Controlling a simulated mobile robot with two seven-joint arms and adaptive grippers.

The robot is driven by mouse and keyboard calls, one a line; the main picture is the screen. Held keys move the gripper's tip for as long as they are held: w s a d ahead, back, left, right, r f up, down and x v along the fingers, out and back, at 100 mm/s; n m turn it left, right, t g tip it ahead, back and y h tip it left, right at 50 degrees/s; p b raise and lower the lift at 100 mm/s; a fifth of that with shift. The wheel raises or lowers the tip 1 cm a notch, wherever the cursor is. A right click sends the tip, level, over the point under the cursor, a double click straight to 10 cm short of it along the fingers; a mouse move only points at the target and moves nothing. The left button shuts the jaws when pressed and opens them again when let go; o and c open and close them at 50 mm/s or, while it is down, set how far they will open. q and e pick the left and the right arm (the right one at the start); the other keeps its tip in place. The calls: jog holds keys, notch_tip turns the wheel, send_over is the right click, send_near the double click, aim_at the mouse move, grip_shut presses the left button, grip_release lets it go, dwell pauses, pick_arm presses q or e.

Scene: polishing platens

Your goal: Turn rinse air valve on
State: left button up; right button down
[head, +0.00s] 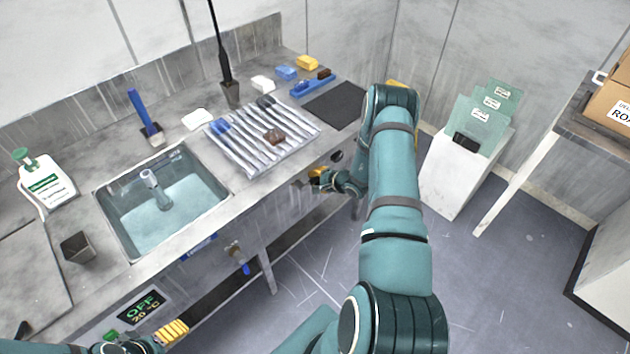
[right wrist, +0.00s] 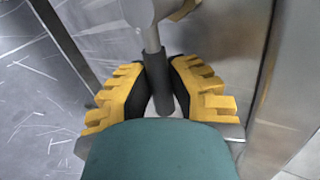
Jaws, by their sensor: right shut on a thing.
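The valve at the front of the steel counter shows in the right wrist view as a pale metal fitting with a dark grey lever handle (right wrist: 158,85). My right gripper (right wrist: 160,95) has its yellow fingers on either side of this handle and is shut on it. In the head view my right gripper (head: 318,179) is at the counter's front face, below the ribbed rack, and mostly hides the valve. My left gripper (head: 172,331) is at the bottom left by the counter front; its fingertips are too small to tell open from shut.
Another valve (head: 236,252) with a blue handle sits on the front below the sink (head: 128,240). A display (head: 141,306) reads OFF, 20 °C. A ribbed rack (head: 300,118) lies on the counter. A white stand (head: 447,190) is on the right; the floor between is clear.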

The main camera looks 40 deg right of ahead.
jog(key=c, duration=0.9)
grip_release()
jog(key=shift+o, duration=0.2)
jog(key=a+v, duration=0.1)
jog(key=v, duration=1.1)
jog(key=shift+d, duration=0.45)
jog(key=shift+r, duration=0.1)
